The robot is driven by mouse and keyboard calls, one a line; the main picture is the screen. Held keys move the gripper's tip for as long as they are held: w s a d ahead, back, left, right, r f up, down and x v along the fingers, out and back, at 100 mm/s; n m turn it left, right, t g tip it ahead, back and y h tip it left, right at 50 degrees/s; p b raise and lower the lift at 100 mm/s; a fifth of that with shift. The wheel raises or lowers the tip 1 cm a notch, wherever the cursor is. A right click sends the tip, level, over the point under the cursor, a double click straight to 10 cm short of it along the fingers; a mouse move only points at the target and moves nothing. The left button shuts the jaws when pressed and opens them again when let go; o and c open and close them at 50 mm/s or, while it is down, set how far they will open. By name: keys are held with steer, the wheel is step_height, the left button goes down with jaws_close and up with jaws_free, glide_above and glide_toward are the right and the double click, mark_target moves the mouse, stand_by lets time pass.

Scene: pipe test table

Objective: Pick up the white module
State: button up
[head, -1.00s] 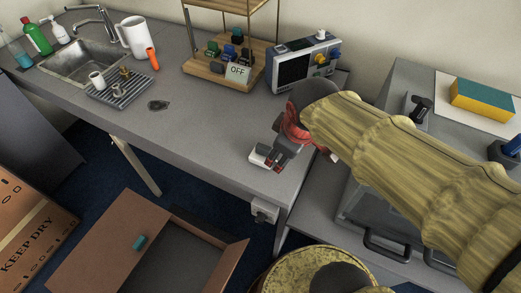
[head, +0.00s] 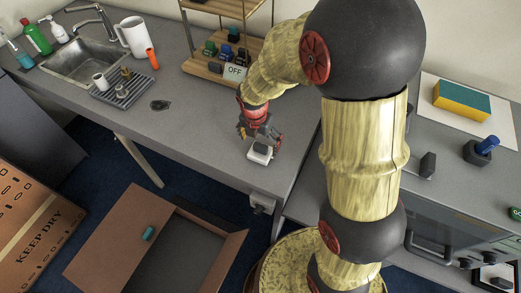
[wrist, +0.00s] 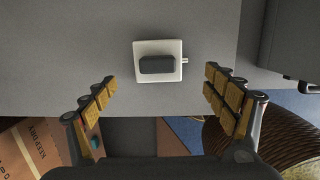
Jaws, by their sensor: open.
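The white module (head: 260,153) sits on the grey table near its front edge. In the wrist view the white module (wrist: 159,48) is a white square with a dark block on top and a small metal stub on its right side. My gripper (head: 262,137) is just above and behind it in the head view, pointing down. In the wrist view my gripper (wrist: 160,95) has its fingers spread wide and empty, with the module ahead of the fingertips and between their lines. The fingers do not appear to touch it.
A drying tray (head: 119,87) and sink are at the left. An open cardboard box (head: 110,240) lies on the floor below. The table around the module is clear.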

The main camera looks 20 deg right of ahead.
mark_target(260, 146)
steer(key=f, duration=0.2)
steer(key=w+f+b, duration=0.1)
steer(key=f, duration=0.2)
steer(key=f+b, duration=0.1)
steer(key=f, duration=0.1)
steer(key=shift+w+d+f, duration=0.15)
steer(key=shift+d+f, duration=0.05)
steer(key=shift+d, duration=0.2)
steer(key=shift+c, duration=0.2)
steer(key=c, duration=1.4)
steer(key=shift+r, duration=0.15)
